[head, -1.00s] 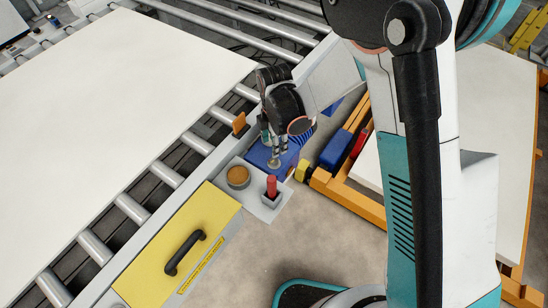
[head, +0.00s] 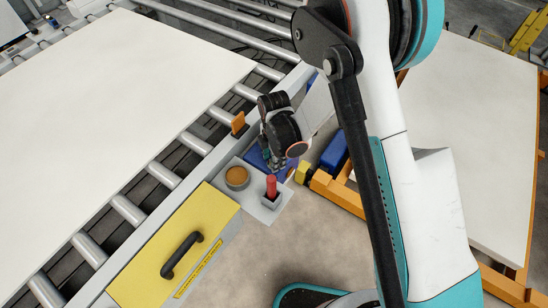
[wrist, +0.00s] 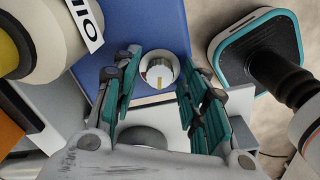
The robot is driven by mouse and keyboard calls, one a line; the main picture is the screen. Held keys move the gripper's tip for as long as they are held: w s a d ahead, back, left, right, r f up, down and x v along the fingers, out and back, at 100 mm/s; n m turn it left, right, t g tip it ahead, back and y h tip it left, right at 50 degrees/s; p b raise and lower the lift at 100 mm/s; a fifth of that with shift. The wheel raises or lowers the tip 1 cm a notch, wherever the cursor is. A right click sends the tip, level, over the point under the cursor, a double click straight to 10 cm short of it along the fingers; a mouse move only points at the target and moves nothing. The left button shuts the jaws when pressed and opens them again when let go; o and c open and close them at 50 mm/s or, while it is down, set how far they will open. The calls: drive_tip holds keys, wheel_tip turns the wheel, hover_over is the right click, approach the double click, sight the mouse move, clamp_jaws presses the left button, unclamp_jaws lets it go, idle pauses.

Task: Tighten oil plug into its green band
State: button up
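A white label reading OIL (wrist: 88,20) is at the upper left. My gripper (wrist: 161,62) is open, with its teal-padded fingers on either side of the plug. I cannot tell whether they touch it. In the head view my gripper (head: 277,163) is low over the blue housing (head: 254,158) and hides the plug. I cannot make out a green band.
A red-handled piece (head: 271,186) and a round brown cap (head: 237,177) stand close beside my gripper on a grey plate. A yellow cover (head: 150,265) with a black handle is nearer. Conveyor rollers (head: 163,174) run to the left; an orange cart (head: 338,193) is to the right.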

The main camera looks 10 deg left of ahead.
clamp_jaws()
drive_tip(key=shift+f+m+b, duration=0.2)
drive_tip(key=shift+m+b, duration=0.85)
drive_tip(key=shift+m, duration=0.25)
drive_tip(key=shift+r+m+b, duration=0.2)
drive_tip(key=shift+m+b, duration=0.3)
drive_tip(key=shift+m, duration=0.8)
drive_tip(key=shift+o, duration=1.9)
unclamp_jaws()
wheel_tip(320, 180, up, 12)
